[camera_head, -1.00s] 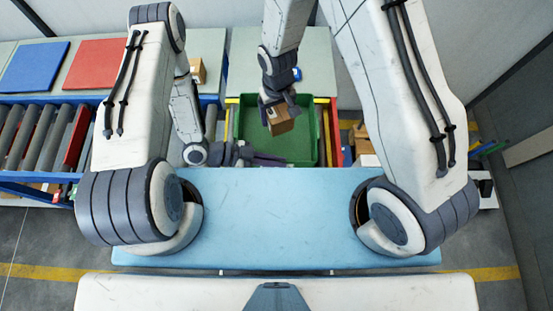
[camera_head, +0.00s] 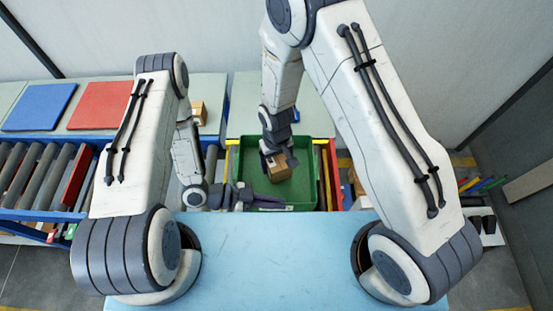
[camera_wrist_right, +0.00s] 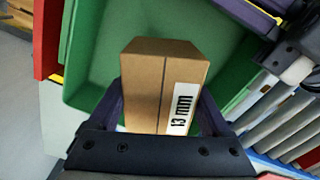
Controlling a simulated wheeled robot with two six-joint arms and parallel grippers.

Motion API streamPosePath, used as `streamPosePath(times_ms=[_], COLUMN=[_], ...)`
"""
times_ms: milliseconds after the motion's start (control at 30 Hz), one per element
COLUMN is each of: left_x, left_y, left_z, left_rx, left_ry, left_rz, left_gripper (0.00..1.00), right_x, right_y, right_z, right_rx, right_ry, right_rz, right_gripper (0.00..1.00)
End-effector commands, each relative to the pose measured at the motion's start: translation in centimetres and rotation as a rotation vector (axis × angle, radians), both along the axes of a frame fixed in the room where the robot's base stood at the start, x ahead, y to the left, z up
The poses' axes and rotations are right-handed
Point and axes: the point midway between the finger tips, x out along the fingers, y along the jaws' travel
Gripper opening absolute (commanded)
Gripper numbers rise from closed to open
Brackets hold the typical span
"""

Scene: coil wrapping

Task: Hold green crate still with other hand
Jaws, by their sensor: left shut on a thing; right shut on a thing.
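The green crate (camera_head: 308,176) stands open behind the light blue surface, in the middle of the head view. My left gripper (camera_head: 268,200) is shut on the crate's near wall; its fingers lie along the rim. Its dark finger also shows at the top right of the right wrist view (camera_wrist_right: 250,17). My right gripper (camera_head: 275,160) reaches down over the crate and is shut on a brown cardboard box (camera_head: 279,178). In the right wrist view the box (camera_wrist_right: 145,85) sits between both fingers, with a "13 mm" label, over the crate's green floor (camera_wrist_right: 95,60).
A roller conveyor (camera_head: 40,170) lies to the left. Blue (camera_head: 38,107) and red (camera_head: 100,105) panels lie on the table behind it. Another small box (camera_head: 199,112) stands there. Yellow and red rails flank the crate closely.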

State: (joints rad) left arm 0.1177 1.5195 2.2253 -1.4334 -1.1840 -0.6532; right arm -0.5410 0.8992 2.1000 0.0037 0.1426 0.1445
Motion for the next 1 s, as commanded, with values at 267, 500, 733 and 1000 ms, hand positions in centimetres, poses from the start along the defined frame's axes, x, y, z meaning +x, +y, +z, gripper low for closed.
streamPosePath(times_ms=[267,500,733,1000], left_x=[0.0,0.0,0.0,0.0], left_y=[0.0,0.0,0.0,0.0], left_z=[0.1,0.1,0.1,0.1], left_rx=[-0.001,-0.001,-0.001,-0.001], left_ry=[0.000,0.000,0.000,0.000], left_rz=[0.000,0.000,0.000,0.000], left_gripper=[0.00,0.00,0.00,0.00], right_x=[0.0,0.0,0.0,0.0], right_y=[0.0,0.0,0.0,0.0], right_z=[-1.8,-3.4,-4.9,-6.4], right_rx=[0.000,0.000,0.000,0.000], right_ry=[0.000,0.000,0.000,0.000], right_rz=[0.000,0.000,0.000,-0.001], right_gripper=[0.00,0.00,0.00,0.00])
